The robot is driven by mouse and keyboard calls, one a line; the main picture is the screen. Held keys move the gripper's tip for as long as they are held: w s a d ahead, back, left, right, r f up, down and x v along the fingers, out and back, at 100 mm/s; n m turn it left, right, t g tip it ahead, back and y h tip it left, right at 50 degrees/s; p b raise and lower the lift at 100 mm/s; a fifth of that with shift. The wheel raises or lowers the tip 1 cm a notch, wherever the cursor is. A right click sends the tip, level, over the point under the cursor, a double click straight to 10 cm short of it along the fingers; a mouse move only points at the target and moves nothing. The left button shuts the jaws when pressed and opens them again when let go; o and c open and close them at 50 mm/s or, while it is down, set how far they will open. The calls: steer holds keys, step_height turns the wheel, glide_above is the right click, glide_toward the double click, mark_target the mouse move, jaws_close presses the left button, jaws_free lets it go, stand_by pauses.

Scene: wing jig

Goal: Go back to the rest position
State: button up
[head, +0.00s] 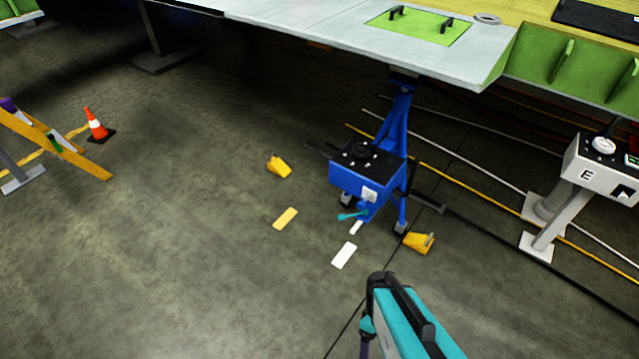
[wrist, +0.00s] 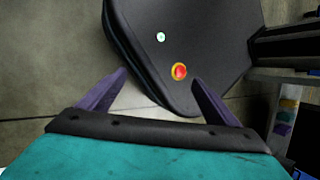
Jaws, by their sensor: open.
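My gripper (wrist: 160,75) shows in the wrist view with its two purple fingers spread apart. Nothing is between the fingers. Past the fingertips is a dark body with a red button and a small green light, which looks like part of my own base. In the head view my teal and black arm rises from the bottom edge, right of centre. A bit of purple shows at its lower left; most of the gripper is hidden there. The arm appears apart from the blue stand (head: 365,185) ahead.
The grey wing (head: 340,30) overhangs the top. Yellow chocks (head: 279,166) (head: 418,243) and flat plates (head: 285,218) (head: 344,255) lie around the stand. A white box on a pedestal (head: 600,170) stands right, with cables behind. A cone (head: 96,125) stands left. The lower-left floor is clear.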

steer(key=m, duration=1)
steer(key=shift+s+a+r+t, duration=0.1)
steer(key=shift+s+r+t, duration=0.2)
steer(key=shift+r+t, duration=0.1)
stand_by(1.7)
